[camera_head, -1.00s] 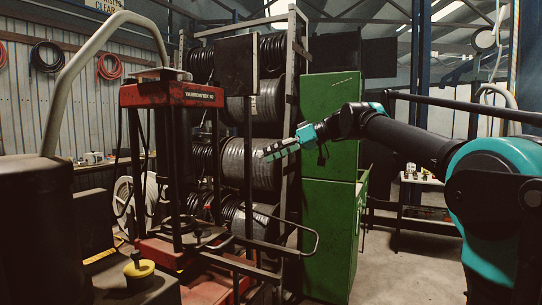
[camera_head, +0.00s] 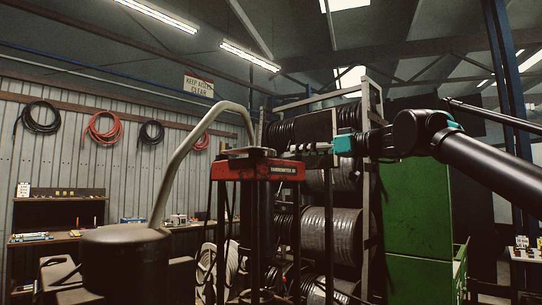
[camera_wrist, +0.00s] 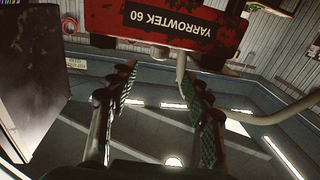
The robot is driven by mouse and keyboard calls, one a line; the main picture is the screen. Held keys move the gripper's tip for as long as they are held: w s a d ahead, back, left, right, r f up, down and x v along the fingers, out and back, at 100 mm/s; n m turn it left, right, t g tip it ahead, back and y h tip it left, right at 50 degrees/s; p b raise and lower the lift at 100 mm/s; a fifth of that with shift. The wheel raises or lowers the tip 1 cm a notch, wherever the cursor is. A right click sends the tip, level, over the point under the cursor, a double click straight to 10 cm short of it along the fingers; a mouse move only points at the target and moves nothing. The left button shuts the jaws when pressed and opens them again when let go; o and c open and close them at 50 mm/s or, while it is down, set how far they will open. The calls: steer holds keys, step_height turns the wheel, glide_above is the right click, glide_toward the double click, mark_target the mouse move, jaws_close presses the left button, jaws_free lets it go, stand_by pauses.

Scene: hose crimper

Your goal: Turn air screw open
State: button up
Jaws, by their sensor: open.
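The red press head (camera_head: 272,176) with YARROWTEK 60 lettering stands on dark posts, with a flat metal plate (camera_head: 247,152) on top. My gripper (camera_head: 288,151) is level with its top, pointing left, at its right end. In the wrist view my gripper (camera_wrist: 160,76) is open, with two green-padded fingers spread apart and nothing between them. The red press head (camera_wrist: 170,25) appears upside down just past the fingertips. I cannot tell whether the fingers touch it. I cannot make out the air screw in either view.
A curved grey pipe (camera_head: 184,154) rises from a dark cylinder (camera_head: 126,260) left of the press. A rack of hose reels (camera_head: 330,235) and a green cabinet (camera_head: 419,215) stand behind. A bench (camera_head: 60,238) runs along the left wall.

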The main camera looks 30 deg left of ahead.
mark_target(273, 153)
steer(key=a, duration=0.4)
steer(key=w+a, duration=0.1)
steer(key=a, duration=0.3)
steer(key=w+a, duration=0.1)
steer(key=a, duration=0.3)
steer(key=shift+a, duration=0.2)
jaws_close()
steer(key=shift+s+m+t, duration=0.15)
steer(key=shift+m+t, duration=0.55)
steer(key=shift+t, duration=0.4)
steer(key=shift+m+t+h, duration=1.3)
steer(key=shift+m+t, duration=0.3)
steer(key=shift+t, duration=0.7)
jaws_free()
